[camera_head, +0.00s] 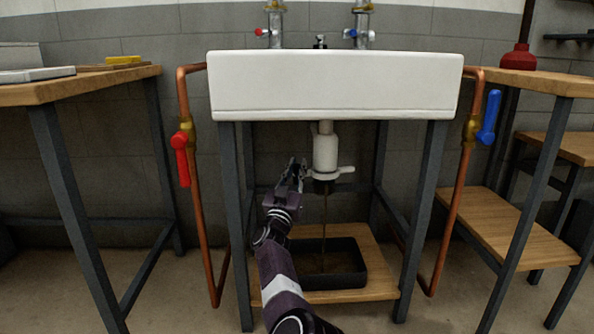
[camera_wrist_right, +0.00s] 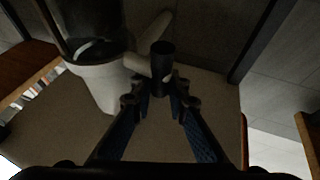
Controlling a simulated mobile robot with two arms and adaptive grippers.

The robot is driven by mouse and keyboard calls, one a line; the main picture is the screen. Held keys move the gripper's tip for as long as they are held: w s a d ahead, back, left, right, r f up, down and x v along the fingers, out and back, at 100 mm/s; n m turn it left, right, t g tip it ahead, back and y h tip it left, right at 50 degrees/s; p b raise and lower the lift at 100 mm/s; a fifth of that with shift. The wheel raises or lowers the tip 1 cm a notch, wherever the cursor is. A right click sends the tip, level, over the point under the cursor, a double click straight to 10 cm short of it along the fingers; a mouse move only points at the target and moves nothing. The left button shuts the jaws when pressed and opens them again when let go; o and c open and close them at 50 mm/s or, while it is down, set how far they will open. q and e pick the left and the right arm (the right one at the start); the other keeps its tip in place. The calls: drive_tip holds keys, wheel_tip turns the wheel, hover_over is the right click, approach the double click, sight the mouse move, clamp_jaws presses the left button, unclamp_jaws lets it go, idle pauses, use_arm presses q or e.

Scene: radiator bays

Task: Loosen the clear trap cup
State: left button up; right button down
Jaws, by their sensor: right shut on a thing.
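The white trap (camera_head: 325,150) hangs under the sink, with a white collar and side lugs (camera_head: 346,169) at its lower end. The trap cup (camera_head: 323,187) below the collar looks dark and see-through. In the right wrist view the cup (camera_wrist_right: 88,20) is at the upper left, beside the white collar (camera_wrist_right: 95,72). My right gripper (camera_head: 292,172) is left of the collar. Its fingers (camera_wrist_right: 160,92) are shut at a dark-ended collar lug (camera_wrist_right: 162,58); the exact contact is hard to see. My left gripper is not in view.
A thin dark stream (camera_head: 324,225) runs from the cup into a black tray (camera_head: 345,272) on the wooden shelf (camera_head: 385,262). Sink legs (camera_head: 423,200) and copper pipes (camera_head: 197,215) flank the space. Red (camera_head: 180,158) and blue (camera_head: 490,117) valve levers are at the sides.

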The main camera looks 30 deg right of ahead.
drive_tip(key=shift+w+a+f, duration=0.1)
drive_tip(key=shift+a+f, duration=0.1)
drive_tip(key=shift+f, duration=0.15)
drive_tip(key=c, duration=1.9)
unclamp_jaws()
drive_tip(key=shift+o, duration=0.3)
drive_tip(key=shift+d+r, duration=0.1)
drive_tip(key=shift+d, duration=0.05)
wheel_tip(320, 180, up, 10)
drive_tip(key=shift+r, duration=0.1)
